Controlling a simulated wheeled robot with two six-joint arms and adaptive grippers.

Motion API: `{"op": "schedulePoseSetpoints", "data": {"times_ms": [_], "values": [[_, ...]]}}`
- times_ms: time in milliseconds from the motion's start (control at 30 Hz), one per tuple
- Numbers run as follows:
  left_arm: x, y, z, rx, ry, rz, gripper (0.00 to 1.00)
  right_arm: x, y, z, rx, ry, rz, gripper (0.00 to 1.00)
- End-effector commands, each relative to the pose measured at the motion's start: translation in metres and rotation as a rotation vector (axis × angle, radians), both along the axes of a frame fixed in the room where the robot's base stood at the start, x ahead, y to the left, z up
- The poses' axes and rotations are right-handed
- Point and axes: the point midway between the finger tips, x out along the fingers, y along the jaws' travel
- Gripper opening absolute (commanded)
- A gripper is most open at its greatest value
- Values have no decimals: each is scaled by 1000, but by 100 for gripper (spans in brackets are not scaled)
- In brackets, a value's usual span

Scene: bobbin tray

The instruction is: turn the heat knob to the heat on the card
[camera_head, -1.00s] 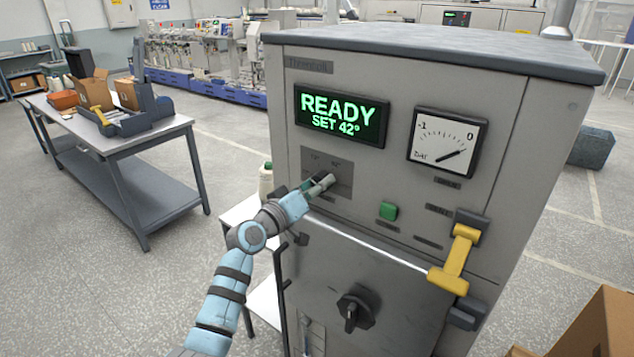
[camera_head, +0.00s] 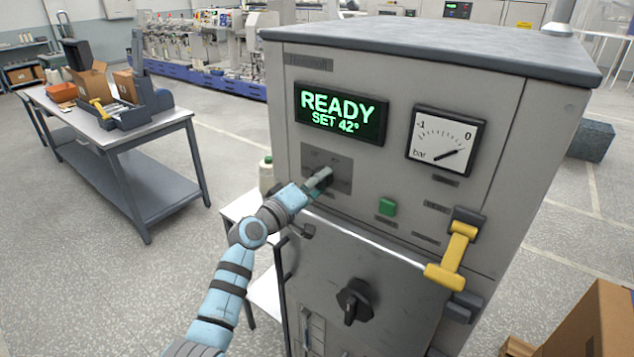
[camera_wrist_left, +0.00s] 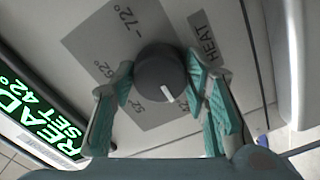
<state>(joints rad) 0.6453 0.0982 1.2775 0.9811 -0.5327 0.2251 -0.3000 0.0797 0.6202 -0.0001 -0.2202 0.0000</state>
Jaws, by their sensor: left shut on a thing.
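The heat knob (camera_wrist_left: 160,72) is a dark round dial with a white mark, on a grey scale plate (camera_wrist_left: 85,45) beside a HEAT label (camera_wrist_left: 207,35). The mark points down and slightly right in the left wrist view, between the 52 and a label partly hidden by a finger; 62° and 72° also show. My left gripper (camera_wrist_left: 163,85) is shut on the knob, a green-padded finger on each side. In the head view, the left gripper (camera_head: 320,182) covers the knob. The display (camera_head: 340,113) reads READY, SET 42°. I cannot make out a card.
The machine front also carries a gauge (camera_head: 445,140), a green button (camera_head: 387,207), a yellow handle (camera_head: 453,255) and a black door knob (camera_head: 355,301). A table (camera_head: 120,137) with boxes stands at the left. A cardboard box (camera_head: 595,325) is at the lower right.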

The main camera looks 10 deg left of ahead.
Motion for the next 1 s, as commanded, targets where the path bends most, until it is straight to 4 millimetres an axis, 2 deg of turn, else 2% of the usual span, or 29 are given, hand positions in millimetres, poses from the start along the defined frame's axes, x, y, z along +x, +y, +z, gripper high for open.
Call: {"op": "schedulePoseSetpoints", "data": {"times_ms": [100, 133, 267, 567, 667, 1000], "values": [[0, -1, -3, 1, 8, -3, 14, 0, 0, 0, 0, 0, 0, 0], [0, -1, -3, 1, 8, -3, 43, 0, 0, 0, 0, 0, 0, 0], [0, -1, -3, 1, 5, -1, 62, 0, 0, 0, 0, 0, 0, 0], [-1, 0, -1, 2, 2, 0, 62, 0, -2, 0, -2, 0, 0, 0], [-10, 4, -2, 3, 1, 0, 62, 0, -1, 0, -2, 0, 0, 0], [-91, 35, -3, 6, 3, -1, 62, 0, 0, 0, -1, 0, 0, 0]]}}
